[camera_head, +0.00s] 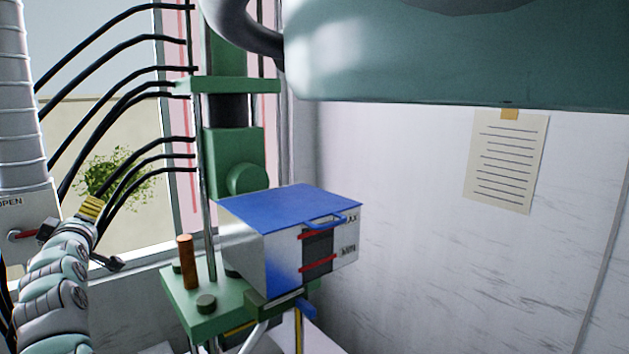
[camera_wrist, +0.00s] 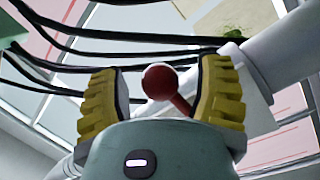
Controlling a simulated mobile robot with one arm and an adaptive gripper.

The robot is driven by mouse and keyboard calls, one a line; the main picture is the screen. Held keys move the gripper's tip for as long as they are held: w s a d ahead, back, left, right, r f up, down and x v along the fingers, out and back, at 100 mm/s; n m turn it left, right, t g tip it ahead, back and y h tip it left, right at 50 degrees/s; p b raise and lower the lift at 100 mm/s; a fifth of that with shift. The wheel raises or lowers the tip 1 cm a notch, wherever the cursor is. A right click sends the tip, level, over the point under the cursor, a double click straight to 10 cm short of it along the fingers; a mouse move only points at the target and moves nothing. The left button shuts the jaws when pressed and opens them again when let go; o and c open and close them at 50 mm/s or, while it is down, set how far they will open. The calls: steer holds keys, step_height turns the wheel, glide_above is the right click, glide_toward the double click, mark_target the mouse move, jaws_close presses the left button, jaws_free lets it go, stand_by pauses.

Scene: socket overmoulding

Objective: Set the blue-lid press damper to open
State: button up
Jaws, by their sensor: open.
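The blue-lid press (camera_head: 290,205) stands in the middle of the head view, a pale box with a blue lid on a green frame. A white duct (camera_head: 12,110) runs down the left edge, with an OPEN label and a red lever (camera_head: 22,236) below it. My gripper (camera_head: 88,212) is beside the duct, to the right of the lever. In the wrist view my gripper (camera_wrist: 160,70) is open, its yellow-padded fingers spread on both sides of a red ball knob (camera_wrist: 160,80) on a red stem. The knob appears apart from both pads. The lever's exact setting is unclear.
Several black hoses (camera_head: 110,50) run from the left to the green press column (camera_head: 235,155), above my gripper. An orange-brown post (camera_head: 187,262) stands on the green base. A large green-grey body (camera_head: 460,70) fills the upper right. A paper note (camera_head: 506,160) hangs on the wall.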

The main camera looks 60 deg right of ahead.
steer(key=shift+c, duration=0.2)
jaws_close()
stand_by(0.4)
